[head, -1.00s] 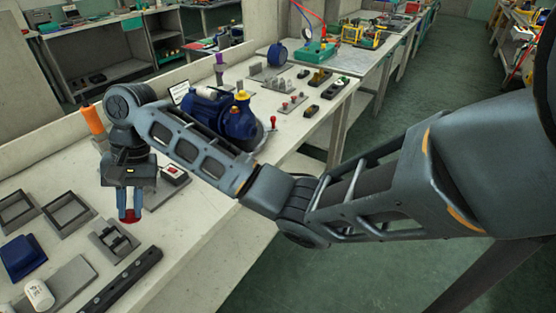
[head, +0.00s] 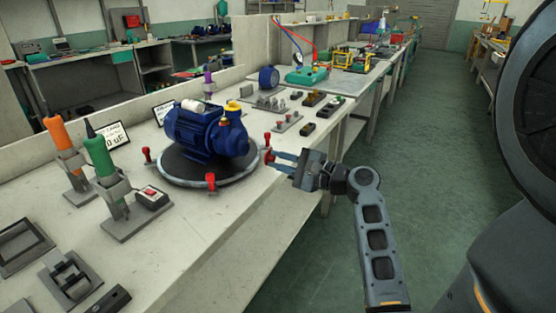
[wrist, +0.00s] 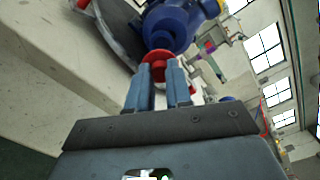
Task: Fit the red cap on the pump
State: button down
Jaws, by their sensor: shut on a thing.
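The blue pump (head: 208,135) stands on a round dark plate (head: 180,172) on the bench, with a yellow fitting (head: 232,107) on top. My gripper (head: 279,160) is at the pump's right side, level with its body, over the bench's front edge. It is shut on the red cap (wrist: 156,67), whose round face points at the pump (wrist: 168,24). I cannot tell whether cap and pump touch. In the head view the fingers and a red-handled post mostly hide the cap.
Red-handled posts (head: 211,182) stand around the plate's edge. Orange (head: 58,135) and green (head: 103,155) screwdrivers stand in holders at left, beside a red-switch box (head: 152,197). Small parts (head: 288,121) lie behind the gripper. The aisle floor (head: 400,200) at right is free.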

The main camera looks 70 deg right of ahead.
aim_at(245, 149)
jog(key=shift+w+d, duration=0.15)
jog(key=shift+d, duration=0.1)
jog(key=shift+b+x, duration=0.45)
jog(key=shift+x, duration=2.55)
jog(key=shift+w+d+p, duration=0.1)
jog(key=shift+w+p, duration=0.25)
jog(key=shift+p, duration=0.15)
jog(key=c, duration=1)
grip_release()
jog(key=shift+o, duration=0.2)
jog(key=shift+s, duration=0.1)
jog(key=shift+p+v, duration=0.55)
jog(key=shift+v, duration=2.3)
